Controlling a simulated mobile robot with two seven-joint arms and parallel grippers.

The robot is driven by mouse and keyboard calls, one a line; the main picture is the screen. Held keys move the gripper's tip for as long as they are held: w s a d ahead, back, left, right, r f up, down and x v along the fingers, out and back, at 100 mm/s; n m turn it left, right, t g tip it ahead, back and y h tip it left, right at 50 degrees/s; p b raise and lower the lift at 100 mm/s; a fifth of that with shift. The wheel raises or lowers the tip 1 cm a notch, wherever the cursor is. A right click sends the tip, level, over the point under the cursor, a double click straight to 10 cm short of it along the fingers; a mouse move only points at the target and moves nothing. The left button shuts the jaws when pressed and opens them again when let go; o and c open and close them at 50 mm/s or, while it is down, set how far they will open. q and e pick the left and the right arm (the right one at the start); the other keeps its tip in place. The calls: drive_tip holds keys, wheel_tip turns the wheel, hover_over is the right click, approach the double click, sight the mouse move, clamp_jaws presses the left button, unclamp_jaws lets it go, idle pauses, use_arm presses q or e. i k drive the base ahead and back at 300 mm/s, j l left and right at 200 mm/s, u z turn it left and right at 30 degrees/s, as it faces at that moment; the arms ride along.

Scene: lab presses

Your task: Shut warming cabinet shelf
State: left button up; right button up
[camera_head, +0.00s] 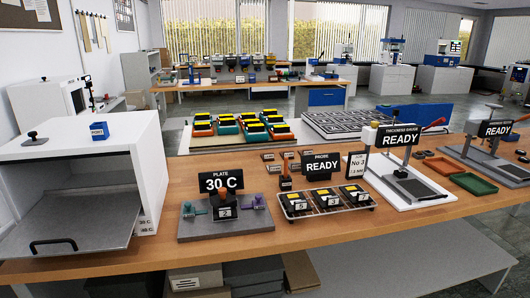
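The white warming cabinet (150,175) stands at the left end of the wooden bench, its front open toward me. Its grey metal shelf (85,215) sticks out of the front opening, past the bench's front edge. A black bar handle (53,246) sits at the shelf's near edge. The shelf looks bare where it shows; the back of it is shaded inside the cabinet. Neither of my grippers is in view, so nothing is seen touching the shelf or handle.
On the cabinet top sit a blue block (99,131) and a black knob (33,137). Right of the cabinet are the 30 C plate (238,222), a metal rack (291,215) and the thickness gauge (407,185). The bench front edge right of the shelf is clear.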

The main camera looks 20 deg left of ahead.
sight(101, 219)
drive_tip(key=u, duration=1.9)
